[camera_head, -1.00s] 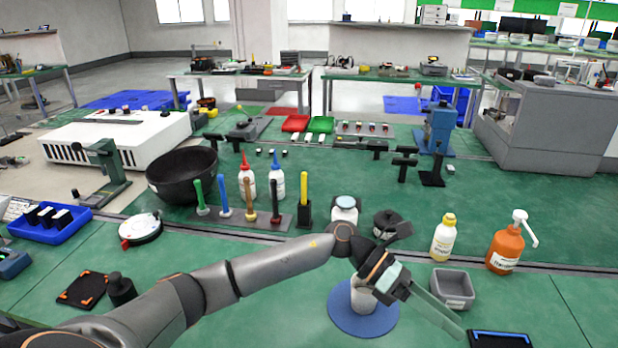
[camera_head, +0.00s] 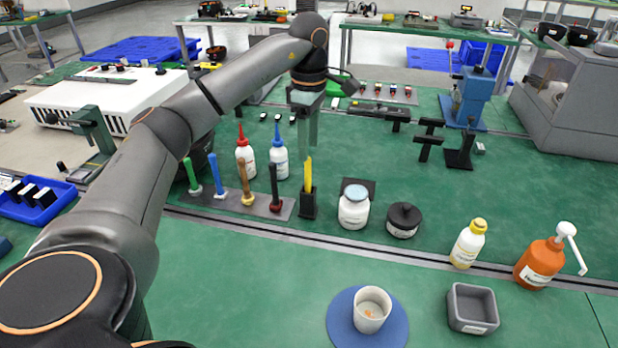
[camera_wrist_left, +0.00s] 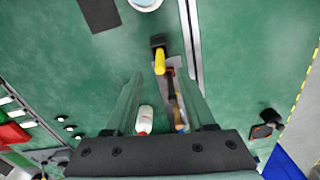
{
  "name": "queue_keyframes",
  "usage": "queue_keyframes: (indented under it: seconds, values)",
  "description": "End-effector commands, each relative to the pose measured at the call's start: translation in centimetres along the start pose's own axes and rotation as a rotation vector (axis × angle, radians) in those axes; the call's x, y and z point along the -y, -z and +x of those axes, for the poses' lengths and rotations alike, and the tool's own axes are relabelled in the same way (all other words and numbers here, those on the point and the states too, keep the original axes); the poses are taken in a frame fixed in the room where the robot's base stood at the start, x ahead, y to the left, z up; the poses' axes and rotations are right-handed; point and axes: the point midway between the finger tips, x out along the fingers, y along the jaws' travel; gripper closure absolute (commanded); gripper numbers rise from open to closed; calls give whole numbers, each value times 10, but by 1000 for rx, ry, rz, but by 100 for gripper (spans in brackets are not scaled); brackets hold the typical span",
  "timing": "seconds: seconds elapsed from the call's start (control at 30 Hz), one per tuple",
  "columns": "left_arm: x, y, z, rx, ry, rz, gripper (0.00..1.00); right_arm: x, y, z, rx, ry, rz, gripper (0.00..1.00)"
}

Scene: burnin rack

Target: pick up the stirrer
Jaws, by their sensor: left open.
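The stirrer appears to be the yellow stick (camera_head: 308,174) standing upright in a small black holder (camera_head: 308,205). In the left wrist view its yellow top (camera_wrist_left: 160,63) shows beyond the fingers, near the middle. My left gripper (camera_head: 308,152) points down just above the stirrer, its fingers open. In the left wrist view the left gripper (camera_wrist_left: 161,82) has a gap between its fingers in line with the stirrer. I cannot tell whether the fingertips flank its top. My right gripper is not in view.
A rack (camera_head: 268,207) with several coloured-handled tools stands just left of the holder, with two white bottles behind. A white jar (camera_head: 353,212) and black pot (camera_head: 403,221) stand to the right. A white cup (camera_head: 371,312) on a blue disc stands in front.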

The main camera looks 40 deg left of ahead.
Motion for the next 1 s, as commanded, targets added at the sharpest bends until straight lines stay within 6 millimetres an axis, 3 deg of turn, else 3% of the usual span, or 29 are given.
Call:
queue_keyframes:
  seconds: [0.1,0.37,0.63,1.0]
  values:
    - [0,1,23,-1,2,-1,45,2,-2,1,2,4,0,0]
    - [0,0,45,1,1,-1,45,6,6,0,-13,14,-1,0]
    - [1,2,83,1,1,-1,45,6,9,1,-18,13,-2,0]
    - [1,1,92,2,-1,0,48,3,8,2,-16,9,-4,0]
